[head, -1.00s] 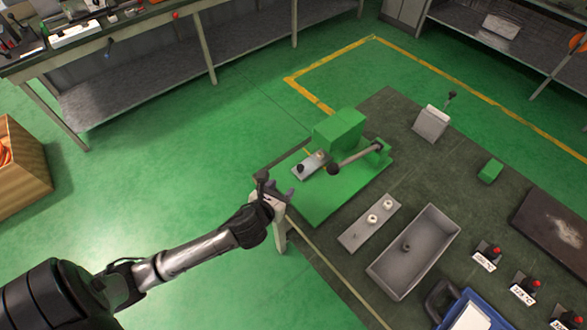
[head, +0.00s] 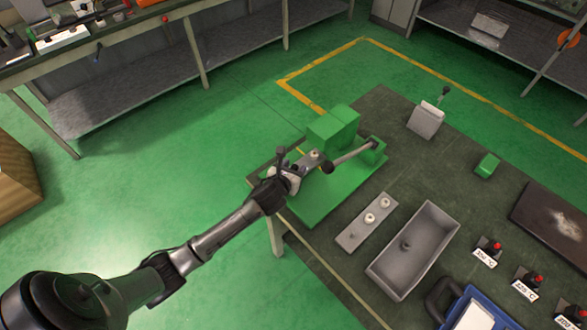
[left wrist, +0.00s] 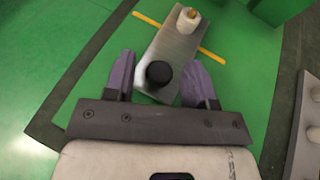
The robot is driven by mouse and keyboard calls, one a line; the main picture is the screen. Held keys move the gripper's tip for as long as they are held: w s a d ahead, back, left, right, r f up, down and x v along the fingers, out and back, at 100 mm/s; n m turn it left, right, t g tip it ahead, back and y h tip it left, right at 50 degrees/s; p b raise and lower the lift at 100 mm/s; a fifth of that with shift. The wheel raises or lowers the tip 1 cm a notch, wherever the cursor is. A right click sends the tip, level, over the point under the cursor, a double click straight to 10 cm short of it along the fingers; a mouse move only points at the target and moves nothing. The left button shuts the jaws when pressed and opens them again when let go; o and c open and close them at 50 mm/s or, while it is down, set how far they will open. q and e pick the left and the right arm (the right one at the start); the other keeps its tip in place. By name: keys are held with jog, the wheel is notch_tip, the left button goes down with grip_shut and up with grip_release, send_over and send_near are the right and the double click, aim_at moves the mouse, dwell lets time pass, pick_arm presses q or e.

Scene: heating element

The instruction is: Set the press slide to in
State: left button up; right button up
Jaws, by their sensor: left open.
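The press (head: 325,190) is a green base with green blocks at the table's far left corner. Its slide is a flat grey plate (head: 308,160) with a white fitting on top; in the left wrist view the slide (left wrist: 174,48) also shows a black knob (left wrist: 158,73) at its near end. My left gripper (head: 291,172) is at the slide's outer end. In the left wrist view the open left gripper (left wrist: 163,62) has one finger on each side of the slide's knob end. I cannot tell whether the fingers touch it. My right gripper is out of view.
The press lever (head: 350,154) lies just right of the slide. A grey plate with two white fittings (head: 366,222) and a grey tray (head: 413,250) lie nearer me. A grey box with a lever (head: 426,121) stands farther back. Red-knobbed controls (head: 489,251) are at right.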

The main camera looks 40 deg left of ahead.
pick_arm(q)
grip_shut()
dwell(0.5)
